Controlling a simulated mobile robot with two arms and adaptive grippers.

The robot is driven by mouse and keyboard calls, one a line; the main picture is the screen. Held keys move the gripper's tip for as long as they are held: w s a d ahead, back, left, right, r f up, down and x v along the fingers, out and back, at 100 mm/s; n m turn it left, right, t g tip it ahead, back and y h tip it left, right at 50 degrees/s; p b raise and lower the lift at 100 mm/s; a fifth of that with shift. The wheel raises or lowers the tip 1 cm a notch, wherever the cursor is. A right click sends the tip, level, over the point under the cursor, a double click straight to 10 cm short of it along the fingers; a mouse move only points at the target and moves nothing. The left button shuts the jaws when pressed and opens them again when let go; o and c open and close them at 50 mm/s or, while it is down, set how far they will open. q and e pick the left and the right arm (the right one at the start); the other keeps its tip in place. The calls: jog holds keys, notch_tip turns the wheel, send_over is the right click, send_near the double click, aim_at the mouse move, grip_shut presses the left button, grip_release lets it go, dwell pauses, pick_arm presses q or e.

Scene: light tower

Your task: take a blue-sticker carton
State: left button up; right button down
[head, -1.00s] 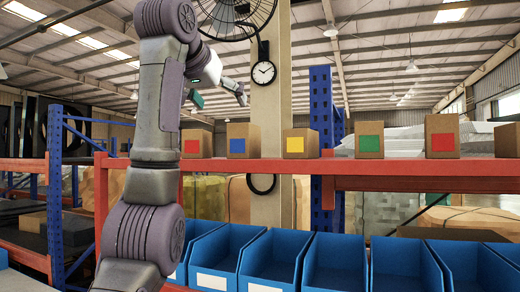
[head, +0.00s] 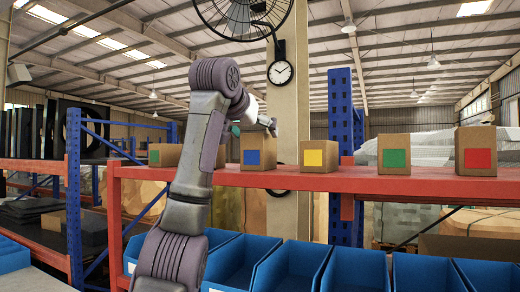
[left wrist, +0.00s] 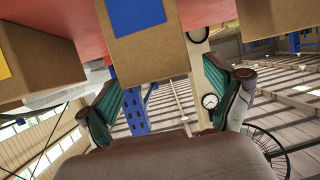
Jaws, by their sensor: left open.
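The blue-sticker carton (head: 266,152) stands upright on the red shelf, between a carton hidden partly by my arm and the yellow-sticker carton (head: 319,156). In the left wrist view the blue-sticker carton (left wrist: 150,55) is at the top middle, its near end extending toward the gap between my fingers. My right gripper is not in view.
A green-sticker carton (head: 394,155) and a red-sticker carton (head: 476,151) stand farther right on the red shelf (head: 430,187). Another green-sticker carton (head: 164,154) stands left of my arm. Blue bins (head: 355,270) line up below. A pillar with a clock (head: 280,72) is behind.

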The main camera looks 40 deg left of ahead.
pick_arm(q)
jog(key=p+x, duration=0.2)
jog(key=x, duration=0.1)
jog(key=shift+w, duration=0.1)
jog(key=shift+w+a+f, duration=0.25)
jog(key=shift+w, duration=0.15)
jog(key=shift+d, duration=0.1)
jog(key=shift+c, duration=0.4)
jog(key=shift+s, duration=0.1)
jog(key=shift+c, duration=1.2)
jog(key=c, duration=0.8)
jog(key=shift+c, duration=0.2)
